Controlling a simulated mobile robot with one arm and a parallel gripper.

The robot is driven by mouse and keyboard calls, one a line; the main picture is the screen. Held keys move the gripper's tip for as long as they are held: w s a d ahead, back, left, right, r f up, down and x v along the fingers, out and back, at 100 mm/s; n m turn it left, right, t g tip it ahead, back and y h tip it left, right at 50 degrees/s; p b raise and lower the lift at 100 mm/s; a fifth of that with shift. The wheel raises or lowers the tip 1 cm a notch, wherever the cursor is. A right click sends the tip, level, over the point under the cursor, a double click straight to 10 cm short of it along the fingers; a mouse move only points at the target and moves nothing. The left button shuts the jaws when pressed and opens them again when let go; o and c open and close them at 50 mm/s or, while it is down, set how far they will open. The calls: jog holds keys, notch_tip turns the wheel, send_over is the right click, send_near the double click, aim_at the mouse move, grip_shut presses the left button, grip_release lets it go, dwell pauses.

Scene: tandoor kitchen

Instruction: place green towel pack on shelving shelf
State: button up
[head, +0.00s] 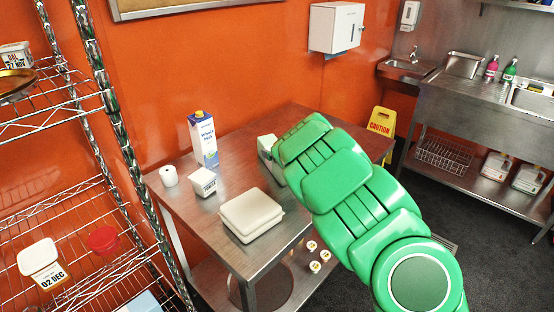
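My green arm reaches from the lower right over the steel table (180,200). Its far end hides my gripper, so I cannot see the fingers. A pale box-like thing with a greenish side (266,150) shows at the left of the arm's end, on or just above the table. It may be the green towel pack, but most of it is hidden and I cannot tell whether it is held. The wire shelving (60,203) stands at the left.
On the table are a milk carton (203,138), a white roll (169,176), a small labelled tub (201,183) and a beige closed container (251,214). The shelving holds a white tub (38,256) and a red lid-like item (103,240). A yellow caution sign (381,122) stands behind the table.

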jog(key=shift+c, duration=0.2)
jog(key=c, duration=1.2)
jog(key=shift+r, duration=0.55)
notch_tip(320, 180, up, 2)
jog(key=shift+r, duration=0.1)
jog(key=s+r, duration=0.1)
jog(key=r, duration=0.1)
jog(key=s+r, duration=0.4)
jog(key=shift+d, duration=0.3)
jog(key=shift+s+d+r, duration=0.65)
jog(key=shift+s+r, duration=0.9)
jog(key=shift+s, duration=3.05)
jog(key=s+d+f+m+h, duration=0.1)
jog(key=s+d, duration=0.1)
jog(key=s+d+m+h, duration=0.2)
jog(key=d, duration=0.1)
jog(key=s+d+f+m+t+h, duration=0.1)
jog(key=s+d+h, duration=0.1)
jog(key=d, duration=0.1)
jog(key=shift+d+f+m, duration=0.25)
jog(key=shift+f+m, duration=0.05)
jog(key=shift+f, duration=0.05)
